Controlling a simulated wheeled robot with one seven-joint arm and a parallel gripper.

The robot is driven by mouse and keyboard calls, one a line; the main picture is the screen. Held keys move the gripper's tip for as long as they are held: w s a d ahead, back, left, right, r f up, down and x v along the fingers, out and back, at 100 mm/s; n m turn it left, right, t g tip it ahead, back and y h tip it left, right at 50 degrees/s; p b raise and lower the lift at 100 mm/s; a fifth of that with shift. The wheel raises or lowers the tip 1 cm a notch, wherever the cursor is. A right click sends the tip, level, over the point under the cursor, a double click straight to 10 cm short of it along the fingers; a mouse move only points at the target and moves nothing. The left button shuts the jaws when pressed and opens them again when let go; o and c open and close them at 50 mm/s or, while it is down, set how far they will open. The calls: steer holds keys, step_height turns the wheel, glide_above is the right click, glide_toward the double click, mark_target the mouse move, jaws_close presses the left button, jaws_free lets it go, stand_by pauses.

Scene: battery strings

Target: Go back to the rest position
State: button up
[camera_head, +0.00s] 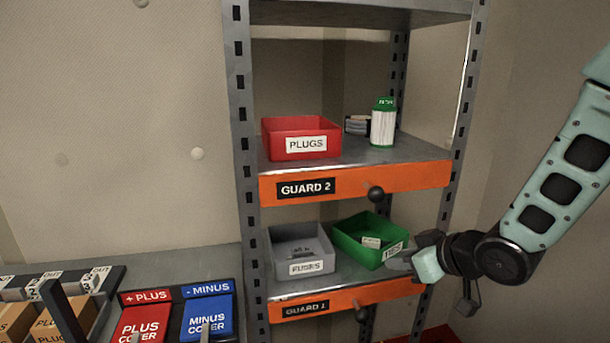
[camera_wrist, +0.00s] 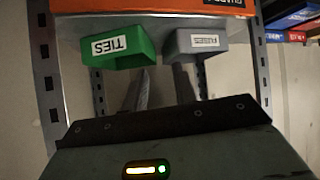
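My gripper (camera_head: 402,262) is in front of the lower shelf, close to the right front corner of the green TIES bin (camera_head: 352,243), in the head view. In the wrist view, which is upside down, its two dark fingers (camera_wrist: 163,88) stand apart with nothing seen between them. The TIES bin (camera_wrist: 121,47) and the grey FUSES bin (camera_wrist: 203,41) lie beyond the fingertips there. In the head view a small pale item lies in the TIES bin. Whether the gripper touches the bin cannot be told.
The shelf has orange front boards, GUARD 2 (camera_head: 365,186) and GUARD 1 (camera_head: 345,301), each with a dark knob. A red PLUGS bin (camera_head: 301,136) and a green-capped container (camera_head: 383,125) stand above. A right-hand post (camera_head: 459,130) is near my arm.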

steer(key=s+a+r+g+h, duration=0.1)
steer(key=s+a+g+h, duration=0.1)
steer(key=s, duration=1.1)
steer(key=s+a+r+n+g+h, duration=0.1)
steer(key=s+a+g, duration=0.4)
steer(key=s, duration=0.9)
steer(key=shift+s+r+g+h, duration=0.25)
steer(key=shift+r+g+h, duration=0.3)
steer(key=shift+g+h, duration=0.5)
